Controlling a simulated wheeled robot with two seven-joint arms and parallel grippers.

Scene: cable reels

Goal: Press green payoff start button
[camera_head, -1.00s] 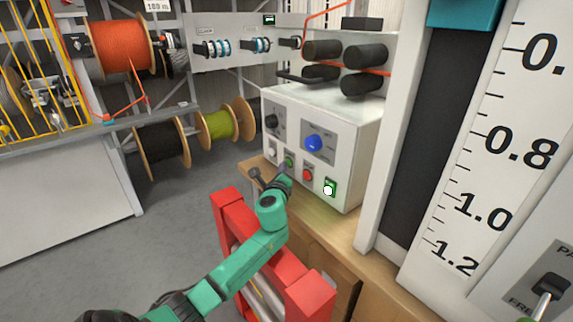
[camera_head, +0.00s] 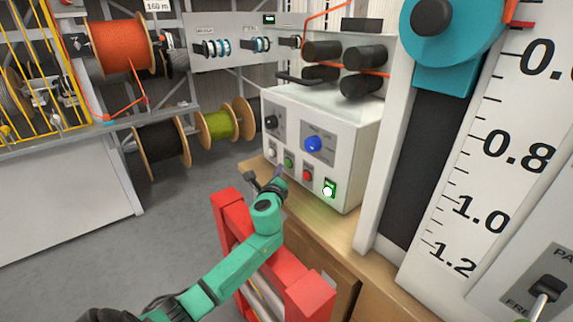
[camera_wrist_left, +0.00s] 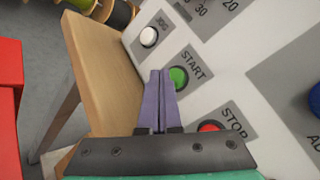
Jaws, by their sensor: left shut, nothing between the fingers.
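The green START button (camera_head: 289,162) is on the front of the white control box (camera_head: 335,108), between a white JOG button (camera_head: 272,152) and a red STOP button (camera_head: 307,175). In the left wrist view the green button (camera_wrist_left: 179,77) shows beside the START label. My left gripper (camera_head: 279,172) is shut and empty, its purple fingers just in front of the box. In the wrist view its fingertips (camera_wrist_left: 160,74) appear just left of the green button. They look slightly apart from it. My right gripper is not in view.
A blue knob (camera_head: 313,144) and a lit green switch (camera_head: 329,188) are on the box. A red frame (camera_head: 306,291) stands beside my left arm. A teal wheel carriage (camera_head: 445,75) hangs by the scale (camera_head: 500,160). Cable reels (camera_head: 122,45) are at the left.

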